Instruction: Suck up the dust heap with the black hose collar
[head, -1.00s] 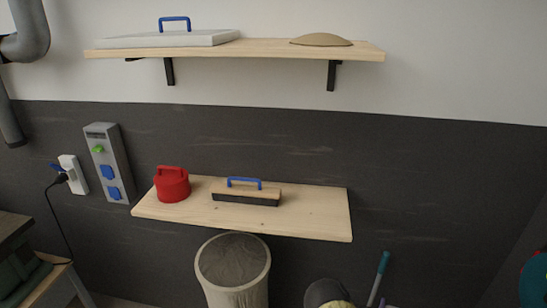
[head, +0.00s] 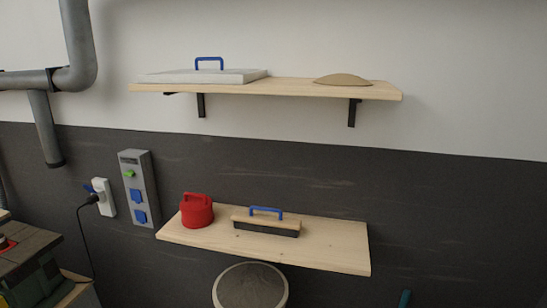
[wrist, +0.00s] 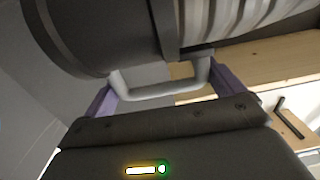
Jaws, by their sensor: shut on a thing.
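The dust heap (head: 343,79) is a low tan mound on the right part of the upper wooden shelf (head: 300,88) in the head view. In the wrist view, the black hose collar (wrist: 85,30) fills the upper left, with a pale ribbed hose (wrist: 240,18) running off to the upper right. My gripper (wrist: 163,88) is shut on the collar's grey handle (wrist: 160,94), with a purple finger at each side. The head view shows neither my gripper nor the collar, and the collar's mouth is hidden in the wrist view.
A white slab with a blue handle (head: 202,76) lies left on the upper shelf. The lower shelf (head: 330,252) bears a red canister (head: 197,212) and a brush block (head: 266,222). A bin (head: 250,288) stands below. Grey pipes (head: 78,40) and a socket box (head: 139,190) are at left.

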